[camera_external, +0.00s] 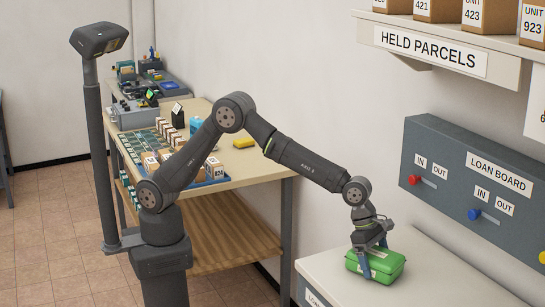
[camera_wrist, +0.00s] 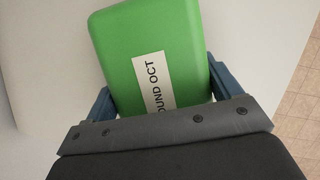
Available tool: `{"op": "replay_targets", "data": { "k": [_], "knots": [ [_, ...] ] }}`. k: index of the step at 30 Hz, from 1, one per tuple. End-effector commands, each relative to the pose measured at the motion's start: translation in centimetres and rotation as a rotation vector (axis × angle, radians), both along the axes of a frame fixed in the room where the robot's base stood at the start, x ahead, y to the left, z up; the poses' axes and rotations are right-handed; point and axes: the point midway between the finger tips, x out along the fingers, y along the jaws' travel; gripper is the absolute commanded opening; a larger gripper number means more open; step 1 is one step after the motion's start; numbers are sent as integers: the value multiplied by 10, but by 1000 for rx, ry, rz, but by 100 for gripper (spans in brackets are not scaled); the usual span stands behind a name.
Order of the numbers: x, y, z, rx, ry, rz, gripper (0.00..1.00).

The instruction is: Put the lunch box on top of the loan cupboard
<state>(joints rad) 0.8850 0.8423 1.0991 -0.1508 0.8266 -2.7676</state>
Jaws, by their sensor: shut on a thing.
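The green lunch box (camera_external: 384,266) is over the pale top of the loan cupboard (camera_external: 428,286) at the lower right of the external view. It looks to be resting on that top or very close to it; I cannot tell which. My gripper (camera_external: 372,258) is above it, with its blue fingers shut on the sides of the box. In the wrist view the lunch box (camera_wrist: 150,55) lies between the fingers, with a white label partly reading "OUND OCT". The cupboard top (camera_wrist: 240,50) shows behind it. The lower part of the box is hidden by my gripper there.
A grey loan board (camera_external: 470,190) with red and blue knobs is on the wall behind the cupboard. A held parcels shelf (camera_external: 440,65) with boxes hangs above. A worktable (camera_external: 262,170) with small cartons stands to the left. The cupboard top is clear around the box.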

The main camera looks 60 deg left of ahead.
Motion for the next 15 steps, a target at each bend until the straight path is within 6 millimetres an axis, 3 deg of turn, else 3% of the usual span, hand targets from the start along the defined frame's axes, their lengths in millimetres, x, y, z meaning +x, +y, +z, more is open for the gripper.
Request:
{"op": "replay_targets", "data": {
  "k": [5,6,7,15],
  "knots": [
    [0,0,-2,0,0,0,56],
    [0,0,-2,0,0,0,91],
    [0,0,-2,0,0,0,97],
    [0,0,0,0,0,0,100]
  ]
}}
